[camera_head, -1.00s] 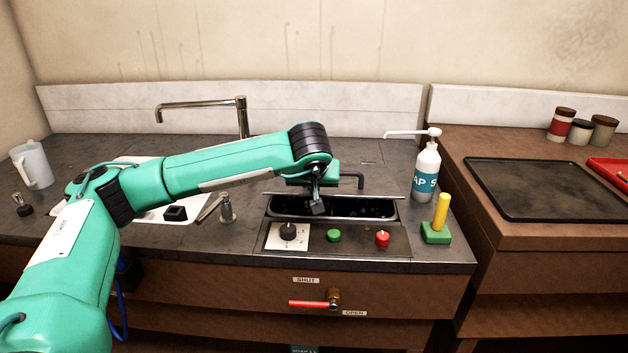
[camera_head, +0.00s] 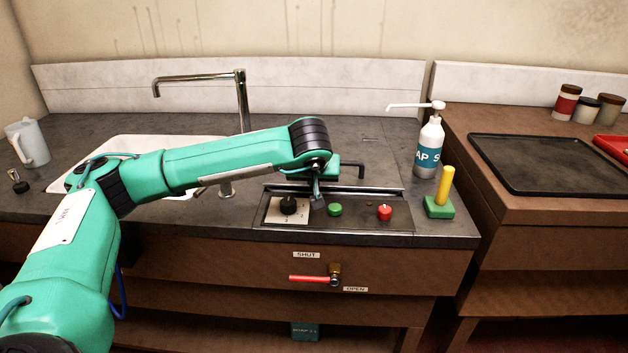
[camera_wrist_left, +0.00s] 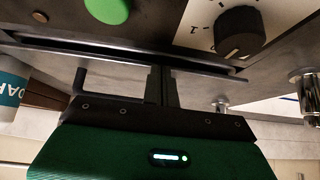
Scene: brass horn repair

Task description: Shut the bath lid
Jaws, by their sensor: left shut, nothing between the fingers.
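The bath lid (camera_head: 384,181) is a grey plate behind the control panel, with a bent black handle (camera_head: 352,168). It covers most of the bath mouth. A thin dark strip shows along its front edge, and I cannot tell if it is fully closed. In the left wrist view the lid (camera_wrist_left: 205,88) lies close to the panel with a narrow dark gap. My left gripper (camera_head: 318,200) is shut and empty, fingers pointing down at the lid's front edge beside the handle. Its fingers also show in the wrist view (camera_wrist_left: 160,88). My right gripper is not in view.
A soap bottle (camera_head: 428,150) and a green block with a yellow post (camera_head: 440,205) stand to the right. The sink (camera_head: 135,148) and tap (camera_head: 243,100) are left.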

